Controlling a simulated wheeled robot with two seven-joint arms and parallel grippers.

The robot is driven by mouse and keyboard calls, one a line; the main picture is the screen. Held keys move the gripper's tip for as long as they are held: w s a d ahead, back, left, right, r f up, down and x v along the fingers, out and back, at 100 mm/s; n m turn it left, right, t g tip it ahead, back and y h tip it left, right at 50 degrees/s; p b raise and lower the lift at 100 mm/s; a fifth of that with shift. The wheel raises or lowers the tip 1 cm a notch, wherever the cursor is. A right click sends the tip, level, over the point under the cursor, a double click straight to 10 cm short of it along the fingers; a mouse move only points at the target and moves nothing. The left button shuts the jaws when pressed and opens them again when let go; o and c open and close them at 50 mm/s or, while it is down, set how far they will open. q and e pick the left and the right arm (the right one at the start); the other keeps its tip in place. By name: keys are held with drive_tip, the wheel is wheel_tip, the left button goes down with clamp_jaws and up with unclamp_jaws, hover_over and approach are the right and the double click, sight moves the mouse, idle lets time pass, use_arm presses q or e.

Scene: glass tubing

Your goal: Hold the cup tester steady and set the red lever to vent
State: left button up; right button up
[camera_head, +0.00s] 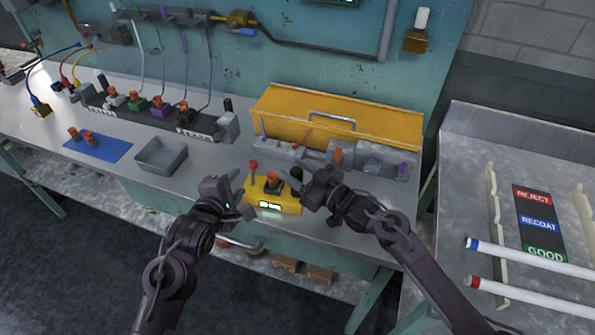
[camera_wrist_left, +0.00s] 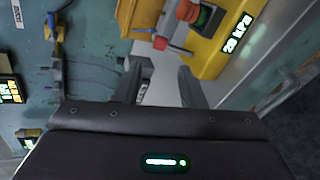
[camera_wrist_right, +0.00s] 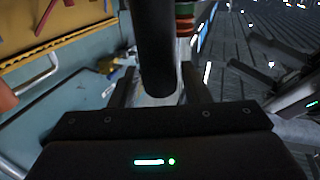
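The yellow cup tester (camera_head: 278,207) sits near the bench's front edge. A red lever (camera_head: 253,166) stands on its left side and a black post-like handle (camera_head: 296,174) on its right. An orange and green part (camera_head: 272,182) is between them. My left gripper (camera_head: 240,190) is open and empty beside the lever; the lever (camera_wrist_left: 175,47) lies beyond its fingertips in the left wrist view, apart from them. The lit display (camera_wrist_left: 236,34) appears to read 20 kPa. My right gripper (camera_head: 306,188) is open at the black handle (camera_wrist_right: 155,50), which stands between its fingers with gaps visible.
A yellow case (camera_head: 340,118) with grey fittings stands behind the tester. A grey tray (camera_head: 162,155) and blue mat (camera_head: 98,147) lie to the left. A side table at right holds a reject/recoat/good board (camera_head: 539,222) and white tubes (camera_head: 530,258).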

clamp_jaws()
use_arm(q)
drive_tip(key=shift+w, duration=0.1)
drive_tip(key=c, duration=0.3)
drive_tip(key=shift+w+f+m, duration=0.2)
drive_tip(key=shift+w+m, duration=0.1)
drive_tip(key=shift+w, duration=0.05)
drive_tip(key=shift+c, duration=1.3)
drive_tip(key=w+m+h, duration=0.1)
drive_tip(key=w+a+f+m, duration=0.1)
drive_tip(key=w, duration=0.1)
drive_tip(key=w+a+m+h, duration=0.1)
drive_tip(key=shift+w+a+f+g+h, duration=0.1)
drive_tip(key=shift+w+f+g+h, duration=0.2)
drive_tip(key=shift+f+g, duration=0.1)
clamp_jaws()
drive_tip(key=w+a+m+g+h, duration=0.2)
drive_tip(key=a+h, duration=0.1)
drive_tip(key=a, duration=0.3)
drive_tip(key=shift+w+a+r+m+g, duration=0.15)
drive_tip(key=shift+r+m+g, duration=0.15)
drive_tip(key=shift+r, duration=0.05)
